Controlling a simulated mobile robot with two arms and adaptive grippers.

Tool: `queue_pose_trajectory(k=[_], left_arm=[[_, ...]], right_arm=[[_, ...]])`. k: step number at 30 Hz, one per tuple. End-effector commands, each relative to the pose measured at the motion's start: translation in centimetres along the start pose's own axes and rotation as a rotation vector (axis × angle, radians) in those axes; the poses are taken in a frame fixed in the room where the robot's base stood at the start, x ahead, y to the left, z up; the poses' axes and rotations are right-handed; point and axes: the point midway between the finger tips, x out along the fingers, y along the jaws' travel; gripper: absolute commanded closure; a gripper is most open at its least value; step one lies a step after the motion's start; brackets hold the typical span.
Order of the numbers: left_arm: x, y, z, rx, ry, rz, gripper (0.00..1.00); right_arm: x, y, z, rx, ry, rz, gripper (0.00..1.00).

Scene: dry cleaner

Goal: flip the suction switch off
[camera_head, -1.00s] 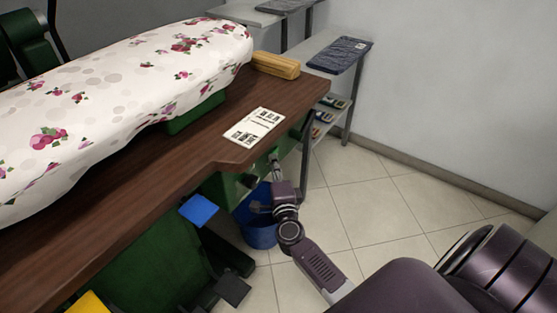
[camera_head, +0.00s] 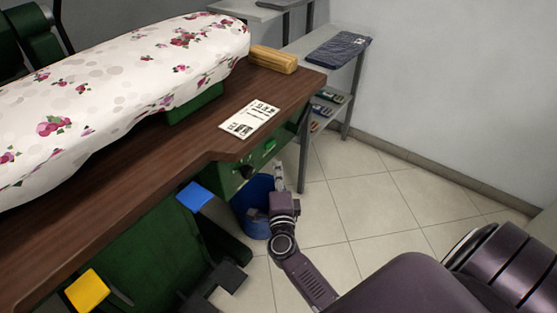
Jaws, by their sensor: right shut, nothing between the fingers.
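The green control panel (camera_head: 256,156) is under the right end of the brown table edge. A dark knob-like fitting (camera_head: 247,171) shows on its lower left, and a small pale fitting (camera_head: 269,146) shows further right. Both are too small to tell which is the suction switch or how it is set. My right gripper (camera_head: 279,176) is shut and empty, its fingertips pointing up just below and right of the pale fitting. I cannot tell whether it touches the panel. My left gripper is out of view.
A blue bin (camera_head: 257,222) stands on the floor behind my right gripper. Blue (camera_head: 195,196) and yellow (camera_head: 88,290) pads are at the front. A floral ironing board (camera_head: 110,95) and a printed card (camera_head: 249,119) are on the table (camera_head: 150,175). Tiled floor is clear to the right.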

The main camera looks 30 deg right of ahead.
Motion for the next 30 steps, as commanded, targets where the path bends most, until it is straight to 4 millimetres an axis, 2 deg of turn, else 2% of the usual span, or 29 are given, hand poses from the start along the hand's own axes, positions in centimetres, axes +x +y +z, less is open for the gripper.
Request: queue_pose_trajectory(k=[6, 12, 30], left_arm=[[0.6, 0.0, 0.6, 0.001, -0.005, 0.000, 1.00], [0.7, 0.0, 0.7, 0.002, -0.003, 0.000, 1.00], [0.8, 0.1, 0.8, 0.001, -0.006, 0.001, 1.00]], right_arm=[[-4.0, 0.1, 0.1, 0.000, 0.001, 0.003, 1.00], [-6.0, 0.0, 0.3, 0.000, 0.002, 0.001, 1.00], [-6.3, 0.0, 0.3, -0.001, 0.001, 0.000, 1.00]])
